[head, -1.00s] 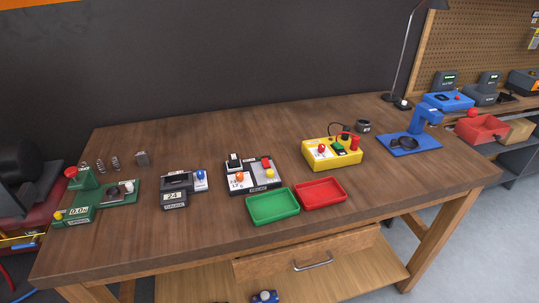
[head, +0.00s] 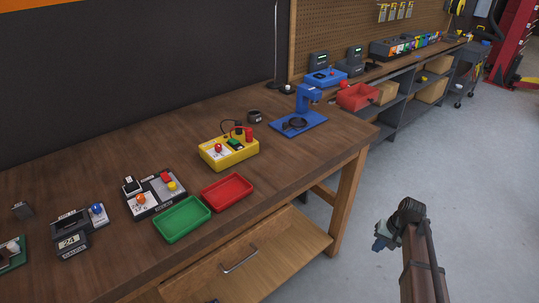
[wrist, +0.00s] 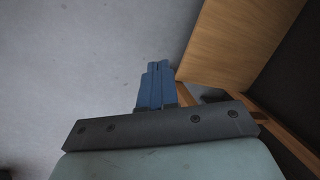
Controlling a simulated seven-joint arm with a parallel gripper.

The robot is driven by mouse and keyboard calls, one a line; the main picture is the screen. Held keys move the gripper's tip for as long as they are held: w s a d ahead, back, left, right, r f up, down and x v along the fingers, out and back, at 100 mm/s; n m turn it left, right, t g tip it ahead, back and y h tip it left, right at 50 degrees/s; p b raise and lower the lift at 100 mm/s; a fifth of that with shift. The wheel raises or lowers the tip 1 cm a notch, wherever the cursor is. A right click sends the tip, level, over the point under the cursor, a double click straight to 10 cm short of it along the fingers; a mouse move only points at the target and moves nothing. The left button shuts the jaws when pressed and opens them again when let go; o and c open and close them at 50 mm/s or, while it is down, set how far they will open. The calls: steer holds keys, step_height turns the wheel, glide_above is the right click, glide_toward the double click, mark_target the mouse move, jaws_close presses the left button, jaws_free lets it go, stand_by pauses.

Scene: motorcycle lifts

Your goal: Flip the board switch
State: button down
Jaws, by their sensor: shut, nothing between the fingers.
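A small black and white board (head: 155,205) lies on the workbench in the left half of the head view. It carries a black switch-like part (head: 131,186) at its back left, a red part (head: 166,177), an orange knob (head: 140,199) and a yellow knob (head: 172,186). I cannot tell which way the switch is set. My gripper (head: 379,245) hangs over the floor, right of the bench and well away from the board. Its blue fingers (wrist: 157,67) are together and empty in the wrist view, with no board in sight there.
Green (head: 182,220) and red (head: 227,191) trays lie in front of the board. A yellow control box (head: 228,152) and a blue stand (head: 300,123) are farther right. A display device (head: 72,240) stands at left. Bench front edge and leg (head: 347,190) lie between gripper and board.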

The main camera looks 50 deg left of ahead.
steer(key=s+a+r+n, duration=0.1)
steer(key=a+r, duration=0.7)
steer(key=r, duration=0.2)
steer(key=s+a+r+n+y, duration=0.1)
steer(key=s+a+r, duration=0.1)
steer(key=a+r, duration=0.7)
steer(key=s+a+r+n+y, duration=0.1)
steer(key=s+a+r+n, duration=0.1)
steer(key=a+r, duration=0.7)
steer(key=shift+s+r+t, duration=0.15)
steer(key=shift+r+t, duration=0.15)
steer(key=shift+r, duration=0.55)
steer(key=s+a+r+n, duration=0.25)
steer(key=s+a, duration=0.35)
steer(key=s, duration=0.4)
steer(key=s+a+r+n, duration=0.25)
steer(key=s+a, duration=0.25)
steer(key=s, duration=0.5)
steer(key=n+t, duration=0.1)
steer(key=n, duration=0.2)
glide_toward(165, 174)
steer(key=shift+y, duration=0.5)
steer(key=x, duration=0.6)
steer(key=shift+d+f, duration=0.3)
steer(key=shift+a, duration=0.1)
